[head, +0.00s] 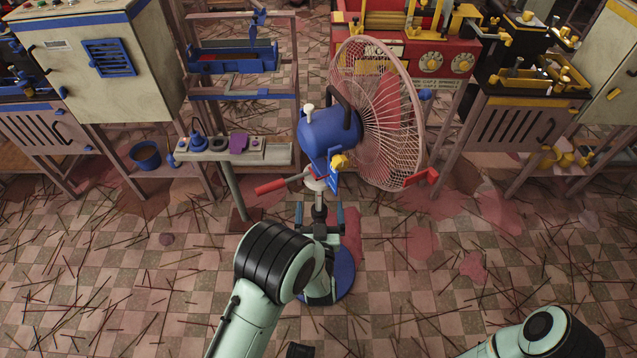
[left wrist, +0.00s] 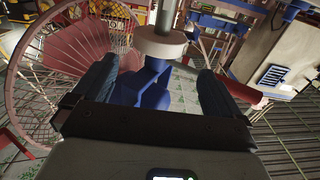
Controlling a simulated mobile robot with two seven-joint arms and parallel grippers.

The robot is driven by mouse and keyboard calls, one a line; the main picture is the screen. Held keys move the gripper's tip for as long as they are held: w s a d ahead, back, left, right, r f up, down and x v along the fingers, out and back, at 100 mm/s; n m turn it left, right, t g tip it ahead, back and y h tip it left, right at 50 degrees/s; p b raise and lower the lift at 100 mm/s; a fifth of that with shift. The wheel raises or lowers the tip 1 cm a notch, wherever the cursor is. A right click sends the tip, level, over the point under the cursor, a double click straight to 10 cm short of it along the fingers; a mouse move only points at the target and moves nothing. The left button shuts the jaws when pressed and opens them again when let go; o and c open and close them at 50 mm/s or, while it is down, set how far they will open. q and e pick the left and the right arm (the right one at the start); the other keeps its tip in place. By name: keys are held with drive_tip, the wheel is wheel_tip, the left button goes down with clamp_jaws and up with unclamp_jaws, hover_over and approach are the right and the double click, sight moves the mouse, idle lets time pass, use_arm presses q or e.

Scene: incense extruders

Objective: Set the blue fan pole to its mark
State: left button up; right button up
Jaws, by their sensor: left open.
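The fan has a blue motor housing (head: 330,130) and a pale pink wire cage (head: 395,115). Its grey pole (head: 319,208) rises from a round blue base (head: 344,275) on the floor. My left gripper (head: 319,216) is open, with one finger on each side of the pole. In the left wrist view the grey pole (left wrist: 167,18), a pale collar (left wrist: 160,45) and a blue part (left wrist: 143,88) show between or just beyond the open fingers. I cannot tell whether the fingers touch the pole. I cannot make out the mark. My right gripper is out of view.
A red handle (head: 270,187) sticks out left of the fan, and a red piece (head: 422,178) shows by the cage. A narrow stand with a shelf (head: 275,153) is close on the left. Machines line the back. Thin sticks litter the checkered floor (head: 130,285).

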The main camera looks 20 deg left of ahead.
use_arm(q)
drive_tip(key=b+x, duration=0.2)
drive_tip(key=x, duration=1)
drive_tip(key=shift+w+a+f, duration=0.1)
drive_tip(key=shift+w, duration=0.25)
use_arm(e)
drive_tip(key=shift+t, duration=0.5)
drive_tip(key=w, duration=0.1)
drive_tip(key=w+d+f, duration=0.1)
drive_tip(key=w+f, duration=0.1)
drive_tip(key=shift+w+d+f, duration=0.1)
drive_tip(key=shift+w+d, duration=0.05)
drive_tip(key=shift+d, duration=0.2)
